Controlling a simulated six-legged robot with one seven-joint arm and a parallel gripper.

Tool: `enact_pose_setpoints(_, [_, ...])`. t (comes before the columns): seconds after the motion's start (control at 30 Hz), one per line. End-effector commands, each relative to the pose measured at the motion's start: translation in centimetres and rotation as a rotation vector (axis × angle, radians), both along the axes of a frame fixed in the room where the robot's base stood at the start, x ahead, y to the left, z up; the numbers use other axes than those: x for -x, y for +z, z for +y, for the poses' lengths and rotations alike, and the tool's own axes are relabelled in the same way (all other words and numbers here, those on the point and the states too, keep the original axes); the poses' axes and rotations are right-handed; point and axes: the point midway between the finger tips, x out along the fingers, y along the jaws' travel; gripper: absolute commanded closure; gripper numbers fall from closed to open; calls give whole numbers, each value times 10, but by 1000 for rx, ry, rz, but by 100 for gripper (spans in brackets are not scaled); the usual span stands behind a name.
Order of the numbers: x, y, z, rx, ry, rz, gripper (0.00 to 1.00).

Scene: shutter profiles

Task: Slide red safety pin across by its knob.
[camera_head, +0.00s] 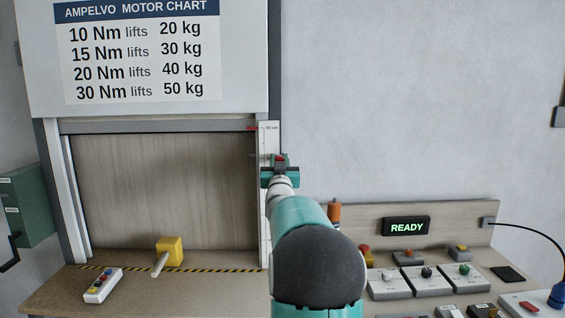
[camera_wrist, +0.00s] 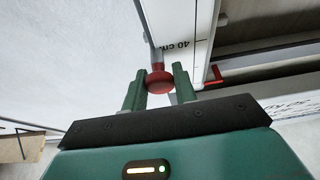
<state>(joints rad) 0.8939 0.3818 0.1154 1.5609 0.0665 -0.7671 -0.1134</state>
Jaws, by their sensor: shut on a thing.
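The red safety pin's round knob (camera_wrist: 159,81) sits between the two green fingers of my gripper (camera_wrist: 158,88) in the wrist view, and the fingers are shut on it. A grey rod runs from the knob toward the top of that view, beside the white ruler strip. In the head view my gripper (camera_head: 280,166) is at the right post of the shutter frame, in front of the ruler strip (camera_head: 265,210). A bit of red (camera_head: 281,158) shows between the fingers there. My arm hides the lower part of the post.
A red pointer (camera_wrist: 214,77) stands by the ruler in the wrist view. The shutter opening (camera_head: 160,190) is at left, with a yellow block with a lever (camera_head: 170,250) on the bench. A control panel with a READY display (camera_head: 407,226) and several switches lies at right.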

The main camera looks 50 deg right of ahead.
Motion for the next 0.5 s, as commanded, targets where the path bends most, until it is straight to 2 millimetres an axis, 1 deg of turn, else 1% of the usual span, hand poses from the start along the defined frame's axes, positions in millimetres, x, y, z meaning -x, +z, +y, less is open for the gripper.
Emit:
enact_pose_setpoints(0.03, [-4,-1,4,-1,9,2,100])
enact_pose_setpoints(0.07, [-4,-1,4,-1,9,2,68])
enact_pose_setpoints(0.13, [-4,-1,4,-1,9,2,54])
enact_pose_setpoints(0.17, [-4,-1,4,-1,9,2,53])
enact_pose_setpoints(0.5, [-1,-1,4,0,6,1,53])
